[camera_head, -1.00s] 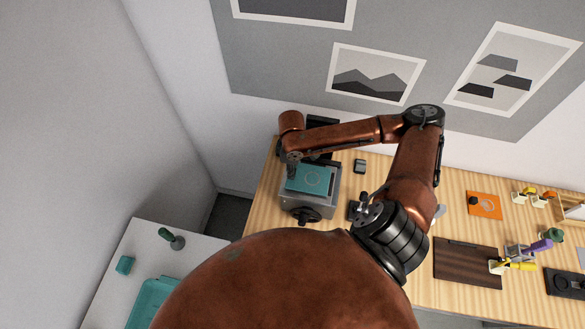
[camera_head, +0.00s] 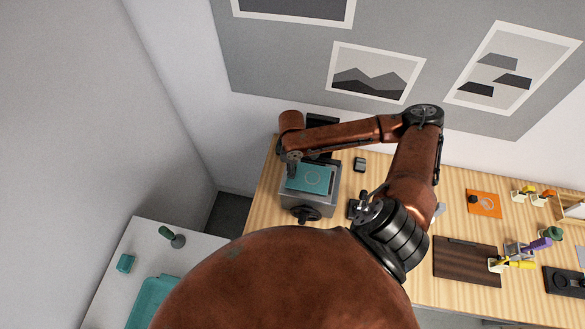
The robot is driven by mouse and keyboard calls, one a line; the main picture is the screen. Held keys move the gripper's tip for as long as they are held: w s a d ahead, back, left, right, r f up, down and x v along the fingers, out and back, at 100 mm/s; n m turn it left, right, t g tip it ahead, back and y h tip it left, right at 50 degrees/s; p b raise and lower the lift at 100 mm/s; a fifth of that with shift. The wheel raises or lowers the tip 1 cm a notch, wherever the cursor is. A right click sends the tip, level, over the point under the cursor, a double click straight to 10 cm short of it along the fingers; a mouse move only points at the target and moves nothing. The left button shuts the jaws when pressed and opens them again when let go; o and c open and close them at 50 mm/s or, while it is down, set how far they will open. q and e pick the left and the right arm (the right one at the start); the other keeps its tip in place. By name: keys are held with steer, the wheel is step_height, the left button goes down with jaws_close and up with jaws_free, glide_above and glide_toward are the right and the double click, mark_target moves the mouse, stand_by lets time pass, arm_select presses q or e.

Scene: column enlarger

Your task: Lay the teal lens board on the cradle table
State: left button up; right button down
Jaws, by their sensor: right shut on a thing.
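The teal lens board (camera_head: 314,178) is a flat plate with a faint ring mark on it. It lies flat over the top of the grey cradle table (camera_head: 325,201), which has a dark round knob at its front. From this height I cannot tell whether the board touches the table or is just above it. My right gripper (camera_head: 292,170) points down at the board's left edge and is shut on it. My arm hides part of the cradle's back. My left gripper is not in view.
A small dark box (camera_head: 359,164) stands right of the cradle. A dark brown board (camera_head: 467,262) and an orange mat (camera_head: 484,203) lie farther right on the wooden bench.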

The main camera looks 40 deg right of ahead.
steer(key=shift+f, duration=0.15)
steer(key=c, duration=1.6)
jaws_free()
steer(key=shift+r, duration=4)
step_height(320, 180, up, 12)
